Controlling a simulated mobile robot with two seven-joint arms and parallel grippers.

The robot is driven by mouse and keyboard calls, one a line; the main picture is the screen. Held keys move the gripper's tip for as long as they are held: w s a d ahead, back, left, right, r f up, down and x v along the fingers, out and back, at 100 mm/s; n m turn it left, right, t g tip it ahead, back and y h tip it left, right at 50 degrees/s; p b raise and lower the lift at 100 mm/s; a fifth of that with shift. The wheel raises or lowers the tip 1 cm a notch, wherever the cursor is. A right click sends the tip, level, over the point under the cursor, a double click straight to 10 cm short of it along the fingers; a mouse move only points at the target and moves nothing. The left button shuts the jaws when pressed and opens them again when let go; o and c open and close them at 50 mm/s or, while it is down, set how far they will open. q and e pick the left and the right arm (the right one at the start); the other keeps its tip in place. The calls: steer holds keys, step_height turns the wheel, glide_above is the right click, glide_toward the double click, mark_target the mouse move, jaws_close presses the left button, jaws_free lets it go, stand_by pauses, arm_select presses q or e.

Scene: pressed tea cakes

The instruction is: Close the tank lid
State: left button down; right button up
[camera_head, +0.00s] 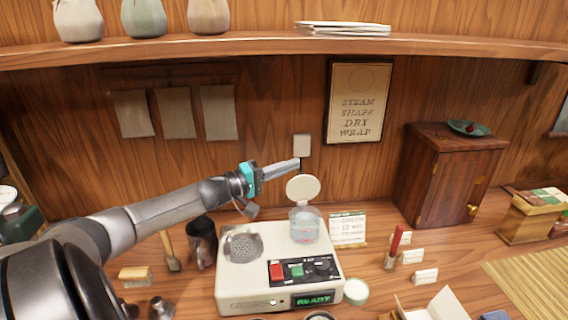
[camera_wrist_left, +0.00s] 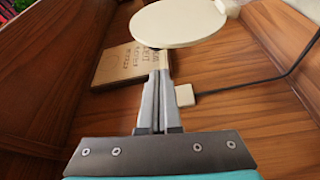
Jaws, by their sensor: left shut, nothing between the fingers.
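The tank lid (camera_head: 303,188) is a round cream disc standing raised, tilted open, at the back of the clear tank (camera_head: 305,226). The tank holds water and sits on the right of the cream steamer machine (camera_head: 255,273). My left gripper (camera_head: 296,164) is shut and empty, above and behind the lid. In the left wrist view the lid (camera_wrist_left: 178,23) is just beyond the shut fingertips (camera_wrist_left: 159,68) and overlaps them at the top; I cannot tell if they touch. My right gripper is not in view.
A dark cup (camera_head: 202,242) stands left of the machine and a small sign card (camera_head: 348,229) to its right. A wall plate (camera_head: 302,145) with a cord is behind the gripper. A wooden cabinet (camera_head: 447,178) stands at the right. A shelf (camera_head: 250,45) runs above.

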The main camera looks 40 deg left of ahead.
mark_target(293, 186)
arm_select(q)
steer(key=shift+s+d+f+p, duration=0.2)
steer(key=shift+s+d+p, duration=0.15)
steer(key=shift+s+d, duration=0.55)
steer(key=shift+s+d+r+m+t+p, duration=0.15)
steer(key=shift+d+m+p, duration=0.1)
steer(key=shift+m, duration=0.15)
steer(key=shift+s+d+m+t+p, duration=0.1)
steer(key=shift+d+m+t+p, duration=0.1)
steer(key=shift+m, duration=0.2)
steer(key=d+m+h, duration=0.1)
steer(key=m, duration=0.1)
steer(key=s+d+m+h, duration=0.1)
steer(key=m, duration=0.1)
steer(key=s+d+m+t, duration=0.1)
steer(key=m, duration=0.1)
steer(key=shift+s+m+h+p, duration=0.1)
steer(key=shift+m+h+p, duration=0.3)
steer(key=shift+s+d+f+m+h, duration=0.15)
steer(key=shift+f+m+h, duration=0.05)
steer(key=shift+m+h, duration=0.1)
steer(key=shift+s+d+f+p, duration=0.3)
steer(key=shift+s+d+p, duration=0.1)
steer(key=shift+d+p, duration=0.2)
steer(key=shift+f, duration=0.1)
